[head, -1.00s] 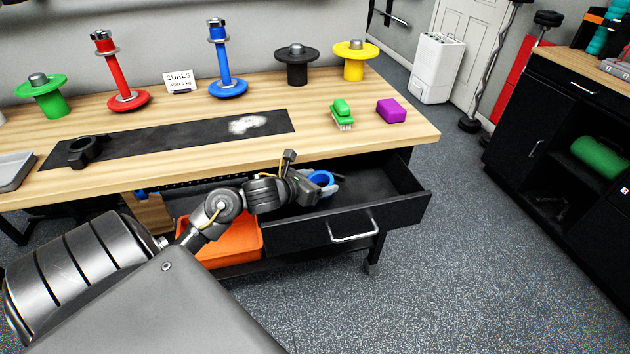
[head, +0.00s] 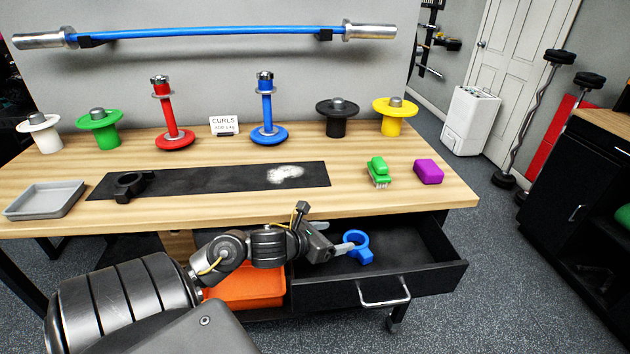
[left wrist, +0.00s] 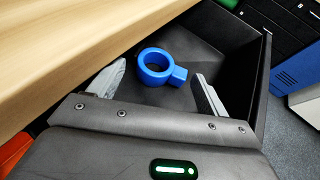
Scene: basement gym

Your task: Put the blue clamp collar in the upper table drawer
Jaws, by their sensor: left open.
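The blue clamp collar (head: 357,246) lies in the open upper table drawer (head: 433,277). In the left wrist view the collar (left wrist: 157,68) rests on the dark drawer floor, its ring facing up and its lug toward the right. My left gripper (head: 347,247) is open, reaching over the drawer. Its two fingertips (left wrist: 160,74) are spread on either side of the collar, with clear gaps between them and it. The drawer's pull handle (head: 384,292) is at its front. My right gripper is not seen.
The wooden table top (head: 400,200) overhangs the drawer's back. On it are a black clamp collar (head: 130,186), a green brush (head: 378,170), a purple block (head: 428,171), a grey tray (head: 45,200) and weight posts. An orange bin (head: 245,288) sits below, left of the drawer.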

